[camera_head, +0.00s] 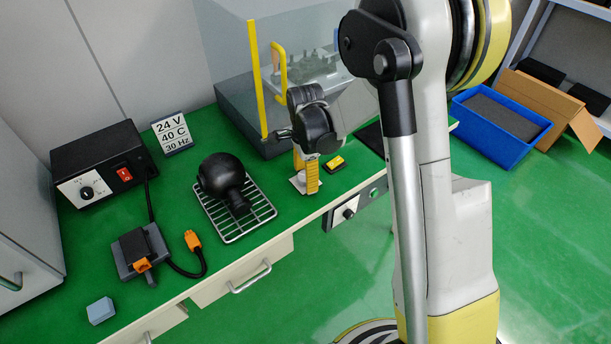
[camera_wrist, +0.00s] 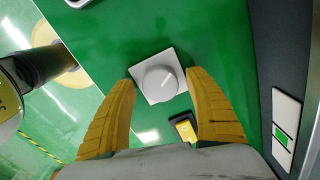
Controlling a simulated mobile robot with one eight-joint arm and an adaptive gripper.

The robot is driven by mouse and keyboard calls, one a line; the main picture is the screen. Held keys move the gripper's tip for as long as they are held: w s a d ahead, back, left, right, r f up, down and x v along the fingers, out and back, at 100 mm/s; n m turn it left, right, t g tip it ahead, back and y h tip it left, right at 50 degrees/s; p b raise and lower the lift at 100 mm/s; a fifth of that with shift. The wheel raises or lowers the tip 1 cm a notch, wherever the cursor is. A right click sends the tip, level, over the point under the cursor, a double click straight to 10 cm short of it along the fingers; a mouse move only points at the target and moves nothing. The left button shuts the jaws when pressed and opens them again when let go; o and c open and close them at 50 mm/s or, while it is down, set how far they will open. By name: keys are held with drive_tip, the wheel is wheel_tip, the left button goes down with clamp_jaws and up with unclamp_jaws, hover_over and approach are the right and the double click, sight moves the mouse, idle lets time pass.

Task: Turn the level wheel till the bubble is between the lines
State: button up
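A round white wheel (camera_wrist: 158,80) with a pale pointer line sits on a square white plate (camera_wrist: 146,97) on the green bench top. My gripper (camera_wrist: 161,78) has its two yellow fingers apart, one on each side of the wheel, with gaps showing. In the head view my gripper (camera_head: 306,178) points down over the white plate (camera_head: 297,185), and its fingers mostly hide the wheel. A white panel with a green window (camera_wrist: 281,132) is at the right of the wrist view and may be the level.
A small yellow and black device (camera_head: 335,163) lies close beside my gripper. A clear-walled enclosure with a dark base (camera_head: 240,118) stands behind. A wire rack (camera_head: 248,226) with a black round object (camera_head: 221,175) is to the left. The bench's front edge is close.

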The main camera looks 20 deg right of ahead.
wheel_tip(320, 180, up, 12)
idle(0.7)
drive_tip(key=s+r+n+t, duration=0.3)
drive_tip(key=s+r+n, duration=0.1)
drive_tip(key=s+n, duration=0.4)
drive_tip(key=s+r+n+t, duration=0.4)
drive_tip(key=s+n, duration=0.5)
drive_tip(key=s, duration=0.3)
drive_tip(key=shift+r, duration=0.15)
